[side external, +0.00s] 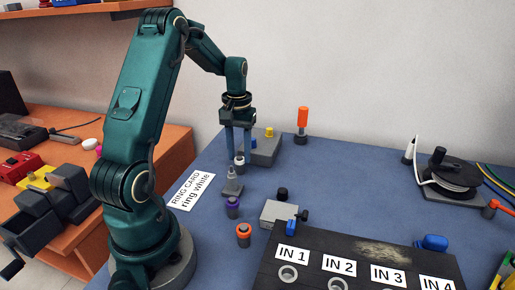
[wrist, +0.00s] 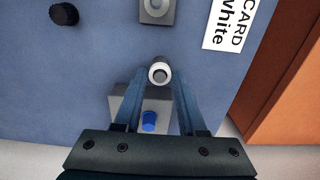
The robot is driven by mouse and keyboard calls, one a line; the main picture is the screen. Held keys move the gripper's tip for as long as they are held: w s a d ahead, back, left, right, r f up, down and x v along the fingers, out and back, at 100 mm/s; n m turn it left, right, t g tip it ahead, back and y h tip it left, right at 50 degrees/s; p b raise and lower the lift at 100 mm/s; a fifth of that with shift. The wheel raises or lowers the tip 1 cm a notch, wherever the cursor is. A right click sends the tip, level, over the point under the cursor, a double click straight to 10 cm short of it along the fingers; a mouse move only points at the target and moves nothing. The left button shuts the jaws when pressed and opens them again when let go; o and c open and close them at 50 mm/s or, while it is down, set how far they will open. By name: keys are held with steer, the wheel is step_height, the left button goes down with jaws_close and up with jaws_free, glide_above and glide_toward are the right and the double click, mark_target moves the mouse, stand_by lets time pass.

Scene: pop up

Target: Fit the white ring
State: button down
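A small white ring (side external: 239,161) sits on a dark round stand in the side view. It also shows between my fingertips in the wrist view (wrist: 160,70), with a dark, round middle. My gripper (side external: 240,153) points straight down above the ring, its fingers apart on either side. In the wrist view my gripper (wrist: 160,78) looks open, with a narrow gap on each side of the ring. A grey stepped post (side external: 232,184) stands just in front of the ring. The card (side external: 190,190) reading "ring white" lies to the left.
A purple ring (side external: 233,203) and an orange ring (side external: 243,231) sit on stands nearer the camera. A grey block (side external: 262,152) with a yellow knob is close behind my gripper. A grey box (side external: 277,213) and the dark IN panel (side external: 345,250) lie front right.

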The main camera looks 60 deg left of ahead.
mark_target(239, 164)
steer(key=shift+r, duration=2.05)
steer(key=shift+s+d, duration=0.35)
steer(key=d+r+m, duration=0.4)
steer(key=d, duration=0.5)
steer(key=d+r+m, duration=0.5)
steer(key=d, duration=0.3)
steer(key=shift+d+r, duration=0.15)
steer(key=shift+d, duration=0.2)
steer(key=shift+w, duration=0.15)
